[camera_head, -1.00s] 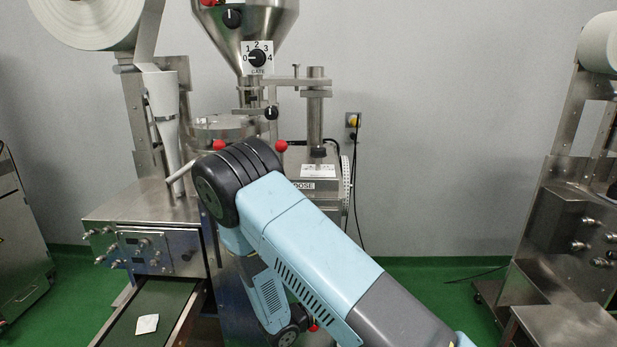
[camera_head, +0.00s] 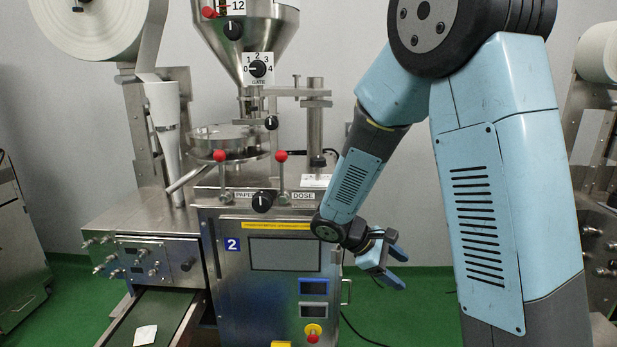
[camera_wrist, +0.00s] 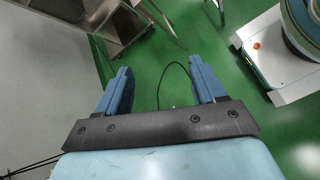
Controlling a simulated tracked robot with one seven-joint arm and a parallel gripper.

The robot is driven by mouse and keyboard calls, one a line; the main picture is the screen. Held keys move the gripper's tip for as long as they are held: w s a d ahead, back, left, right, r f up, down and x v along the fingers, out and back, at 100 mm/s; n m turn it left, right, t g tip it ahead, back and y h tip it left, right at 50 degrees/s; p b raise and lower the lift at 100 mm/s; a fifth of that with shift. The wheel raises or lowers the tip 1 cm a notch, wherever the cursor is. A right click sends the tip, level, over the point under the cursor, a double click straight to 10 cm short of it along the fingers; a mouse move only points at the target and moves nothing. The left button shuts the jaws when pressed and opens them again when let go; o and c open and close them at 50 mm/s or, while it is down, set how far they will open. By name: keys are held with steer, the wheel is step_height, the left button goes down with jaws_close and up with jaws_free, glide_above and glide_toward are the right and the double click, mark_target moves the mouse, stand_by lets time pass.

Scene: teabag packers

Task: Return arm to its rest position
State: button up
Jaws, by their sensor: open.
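My gripper (camera_head: 396,267) hangs at the end of my bent arm, in front of the right edge of the teabag packer (camera_head: 207,247) marked 2. Its blue fingers are spread apart with nothing between them. In the wrist view my gripper (camera_wrist: 158,88) is also open and empty, above the green floor (camera_wrist: 150,60). My arm is folded with its elbow high at the right of the head view, and the forearm slopes down to the left. It hides part of the right-hand packer.
The packer carries a steel hopper (camera_head: 262,75), red-knobbed levers (camera_head: 281,157) and a dark screen (camera_head: 285,254). A teabag (camera_head: 145,335) lies on its conveyor (camera_head: 165,308). Another packer (camera_head: 600,235) stands at the far right. A black cable (camera_head: 360,330) lies on the floor.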

steer(key=s+d+r+m+t+y, duration=0.2)
steer(key=s+r+m+t+y, duration=0.3)
steer(key=s+r, duration=1.3)
steer(key=shift+d+r+m+t+y, duration=0.35)
steer(key=shift+r+m+y, duration=0.5)
steer(key=shift+m+y, duration=2.15)
steer(key=shift+m+h, duration=0.6)
